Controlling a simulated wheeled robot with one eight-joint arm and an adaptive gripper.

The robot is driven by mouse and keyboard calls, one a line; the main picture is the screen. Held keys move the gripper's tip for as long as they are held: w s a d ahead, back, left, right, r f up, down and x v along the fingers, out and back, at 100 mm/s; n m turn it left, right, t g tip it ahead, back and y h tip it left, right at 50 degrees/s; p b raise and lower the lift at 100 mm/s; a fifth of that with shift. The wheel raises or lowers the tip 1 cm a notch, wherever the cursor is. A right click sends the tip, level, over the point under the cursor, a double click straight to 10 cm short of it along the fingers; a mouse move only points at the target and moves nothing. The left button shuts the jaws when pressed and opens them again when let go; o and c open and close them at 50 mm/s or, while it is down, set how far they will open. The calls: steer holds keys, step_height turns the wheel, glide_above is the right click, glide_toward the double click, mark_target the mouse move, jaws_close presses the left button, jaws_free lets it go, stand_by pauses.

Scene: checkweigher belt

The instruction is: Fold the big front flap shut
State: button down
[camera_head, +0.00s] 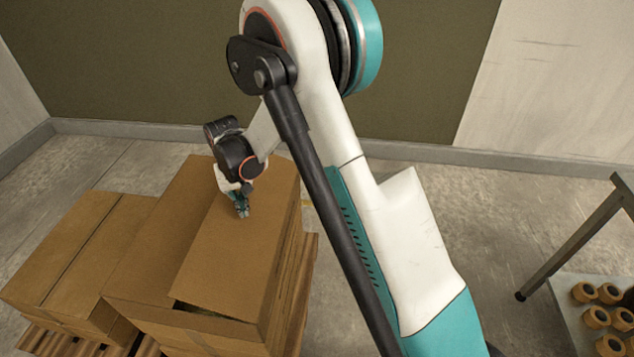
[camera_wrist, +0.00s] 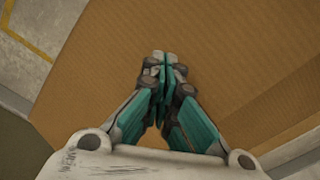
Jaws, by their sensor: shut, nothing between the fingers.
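The open-topped cardboard box (camera_head: 225,343) stands on a pallet in the middle of the head view. A large flap (camera_head: 235,265) lies over its top, nearly flat. A narrow dark gap shows under the flap's near edge. Another brown panel (camera_head: 160,235) lies to its left. My gripper (camera_head: 242,213) points down at the far part of the large flap, fingers together and empty. In the wrist view, the closed fingertips (camera_wrist: 162,60) are over plain cardboard (camera_wrist: 230,60). I cannot tell whether they touch it. My arm hides the area right of the box.
A second, taped box (camera_head: 60,245) sits on a pallet close on the left. At the right, a grey-legged table (camera_head: 575,240) stands by a shelf with several tape rolls (camera_head: 597,318). Bare concrete floor lies behind the boxes, up to the wall.

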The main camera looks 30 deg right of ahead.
mark_target(231, 209)
steer(key=shift+w+a+f, duration=0.25)
steer(key=shift+a+f, duration=0.1)
steer(key=shift+f, duration=0.1)
steer(key=shift+w+a+f, duration=0.2)
steer(key=shift+a+f, duration=0.1)
steer(key=shift+f, duration=0.25)
steer(key=shift+w+a+f, duration=0.15)
steer(key=shift+a+f, duration=0.1)
steer(key=shift+f, duration=0.35)
steer(key=shift+w+a+f, duration=0.1)
steer(key=shift+a+f, duration=0.1)
steer(key=shift+f, duration=0.35)
steer(key=shift+w+a+f, duration=0.15)
steer(key=shift+a+f, duration=0.1)
steer(key=shift+f, duration=0.35)
steer(key=shift+a+r+p, duration=0.1)
steer(key=shift+r+p, duration=0.35)
steer(key=shift+r, duration=0.25)
steer(key=shift+r+p, duration=1.35)
steer(key=shift+r, duration=1.45)
